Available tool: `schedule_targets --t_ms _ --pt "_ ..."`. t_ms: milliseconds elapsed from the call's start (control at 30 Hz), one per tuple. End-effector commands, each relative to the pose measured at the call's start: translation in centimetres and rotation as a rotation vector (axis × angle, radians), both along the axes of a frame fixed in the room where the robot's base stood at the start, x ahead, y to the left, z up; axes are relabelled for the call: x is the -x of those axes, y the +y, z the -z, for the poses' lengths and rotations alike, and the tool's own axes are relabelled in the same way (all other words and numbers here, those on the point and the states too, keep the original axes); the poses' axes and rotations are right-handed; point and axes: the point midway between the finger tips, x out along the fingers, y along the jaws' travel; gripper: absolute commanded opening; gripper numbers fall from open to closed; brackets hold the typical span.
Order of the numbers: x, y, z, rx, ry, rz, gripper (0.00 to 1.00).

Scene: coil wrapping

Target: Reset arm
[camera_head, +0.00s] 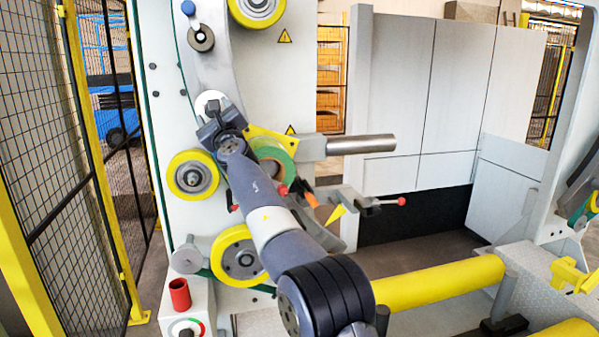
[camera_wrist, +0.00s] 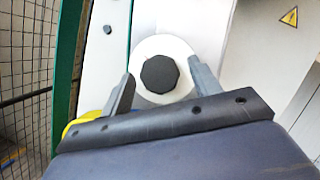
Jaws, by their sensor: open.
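My gripper (camera_head: 222,114) reaches up to the wrapping machine's pale panel (camera_head: 282,80) in the head view. In the wrist view my gripper (camera_wrist: 159,92) is open, with one finger on each side of a dark faceted knob on a white disc (camera_wrist: 158,74). I cannot tell whether the fingers touch the knob. The white disc also shows in the head view (camera_head: 210,103), partly hidden by my gripper. A green and tan roll (camera_head: 275,155) sits just right of my arm.
Yellow rollers (camera_head: 193,175) and a lower yellow wheel (camera_head: 238,256) flank my arm. A metal bar (camera_head: 362,144) juts out to the right. A red-knobbed lever (camera_head: 385,202) and a yellow horizontal roller (camera_head: 440,280) lie lower right. A mesh fence (camera_head: 50,150) stands left.

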Motion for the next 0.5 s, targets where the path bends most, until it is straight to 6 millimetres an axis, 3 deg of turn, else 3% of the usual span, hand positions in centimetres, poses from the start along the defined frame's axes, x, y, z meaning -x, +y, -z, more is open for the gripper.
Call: schedule_targets --t_ms 500 --pt "1.4 -0.7 1.0 0.000 -0.001 -0.001 0.59"
